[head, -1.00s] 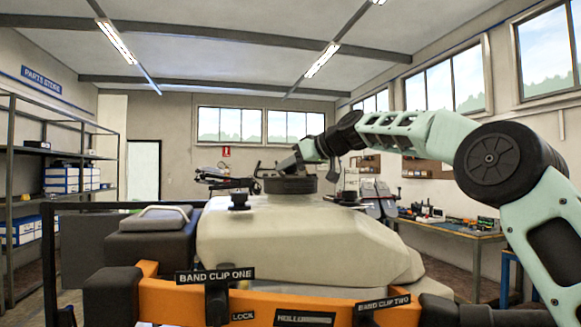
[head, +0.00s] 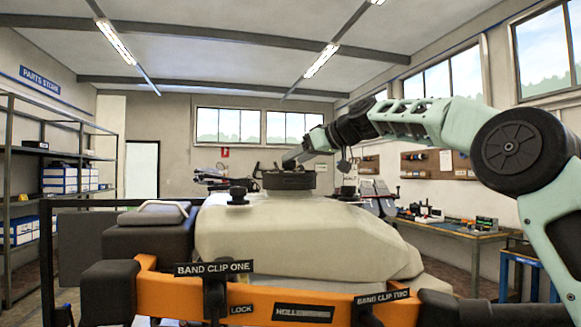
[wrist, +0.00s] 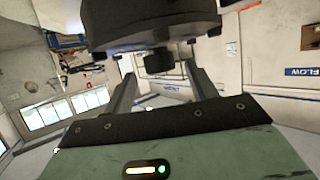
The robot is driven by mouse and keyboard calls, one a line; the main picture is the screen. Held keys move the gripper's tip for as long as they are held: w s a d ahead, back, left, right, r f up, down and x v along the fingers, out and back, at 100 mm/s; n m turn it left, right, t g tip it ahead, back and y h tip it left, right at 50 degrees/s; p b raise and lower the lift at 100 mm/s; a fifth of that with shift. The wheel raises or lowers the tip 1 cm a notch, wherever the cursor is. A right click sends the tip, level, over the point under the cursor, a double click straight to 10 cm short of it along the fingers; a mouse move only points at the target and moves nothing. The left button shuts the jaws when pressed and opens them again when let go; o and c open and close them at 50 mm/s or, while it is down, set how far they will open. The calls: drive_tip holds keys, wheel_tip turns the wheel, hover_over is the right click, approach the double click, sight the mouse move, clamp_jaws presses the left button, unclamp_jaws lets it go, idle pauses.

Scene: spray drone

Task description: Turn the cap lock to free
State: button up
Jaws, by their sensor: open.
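The black round cap (head: 289,181) sits on top of the pale tank (head: 300,235). It also fills the top of the wrist view (wrist: 150,22). A small dark block, seemingly the cap lock (wrist: 158,61), sticks out from the cap's edge in the wrist view. My gripper (wrist: 160,72) is open, with one finger on each side of this block. Gaps show between the block and both fingers. In the head view my gripper (head: 291,162) is at the far side of the cap, and its fingers are mostly hidden.
A small black knob (head: 238,195) stands on the tank left of the cap. An orange band with a band clip one label (head: 214,268) and a band clip two label (head: 382,297) crosses the front. A workbench (head: 450,228) stands at the right, shelves (head: 60,180) at the left.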

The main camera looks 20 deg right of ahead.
drive_tip(key=b+v, duration=0.3)
drive_tip(key=v, duration=1)
drive_tip(key=shift+s+d+b, duration=0.25)
drive_tip(key=shift+s+b, duration=0.05)
drive_tip(key=shift+s, duration=0.05)
